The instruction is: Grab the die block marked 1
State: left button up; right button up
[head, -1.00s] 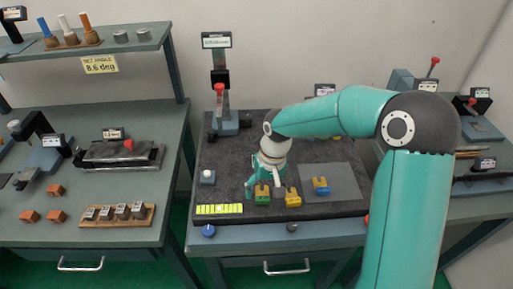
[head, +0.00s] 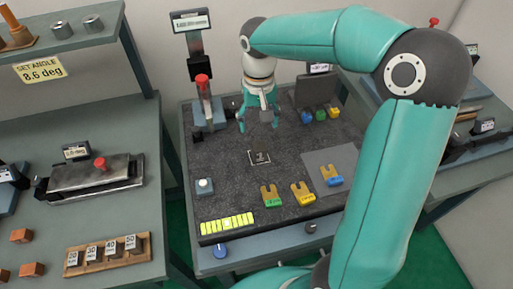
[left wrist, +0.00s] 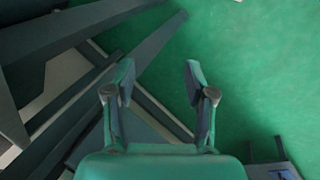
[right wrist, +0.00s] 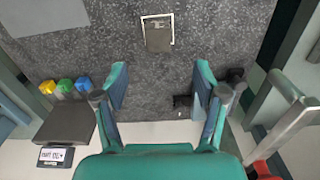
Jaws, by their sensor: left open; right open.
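A dark, flat square block (head: 259,157) with a pale mark and a white corner outline lies on the grey speckled worktop; its number is too small to read surely. It also shows as a grey block (right wrist: 158,34) in the right wrist view, ahead of the fingertips. My right gripper (head: 258,119) is open and empty, behind the block in the head view and apart from it. Its spread fingers (right wrist: 160,82) show in the right wrist view. My left gripper (left wrist: 158,82) is open and empty over the green floor, low and away from the worktop.
Green (head: 271,198), yellow (head: 303,194) and blue (head: 332,178) forked pieces stand at the front. A post with a red knob (head: 202,82) stands back left. A dark panel (right wrist: 66,130) and small coloured blocks are at the back right. Worktop around the block is clear.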

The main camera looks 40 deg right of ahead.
aim_at(259, 146)
notch_tip(259, 146, down, 8)
jog(key=shift+r, duration=0.1)
jog(key=shift+d+f+p, duration=0.1)
jog(key=shift+f+p, duration=0.45)
jog(key=shift+f, duration=0.05)
jog(key=f, duration=0.2)
jog(key=f+p, duration=0.1)
jog(key=f, duration=0.1)
jog(key=shift+w+d, duration=0.15)
jog(key=shift+d, duration=0.05)
grip_shut()
